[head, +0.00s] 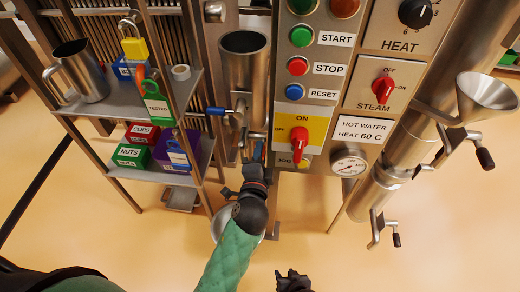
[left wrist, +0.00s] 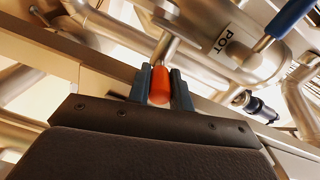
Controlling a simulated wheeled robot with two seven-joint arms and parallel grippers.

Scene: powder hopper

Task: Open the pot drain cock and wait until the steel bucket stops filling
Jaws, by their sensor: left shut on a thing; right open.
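The pot (head: 245,75) is an open steel cylinder beside the control panel in the head view; its POT label (left wrist: 221,42) shows in the left wrist view. My left gripper (head: 258,152) is below the pot. In the left wrist view the left gripper (left wrist: 160,84) is shut on a red-orange handle (left wrist: 160,88) on a metal stem, apparently the drain cock handle. The steel bucket (head: 219,224) stands low, mostly hidden behind my left forearm; its filling cannot be seen. My right gripper (head: 292,281) is open and empty at the bottom edge of the head view.
A blue-handled lever (head: 215,111) sticks out left of the pot; a blue handle also shows in the left wrist view (left wrist: 290,17). Shelves (head: 120,108) with bins, a padlock and a steel jug (head: 80,70) stand left. The control panel (head: 300,130) and a funnel pipe are right.

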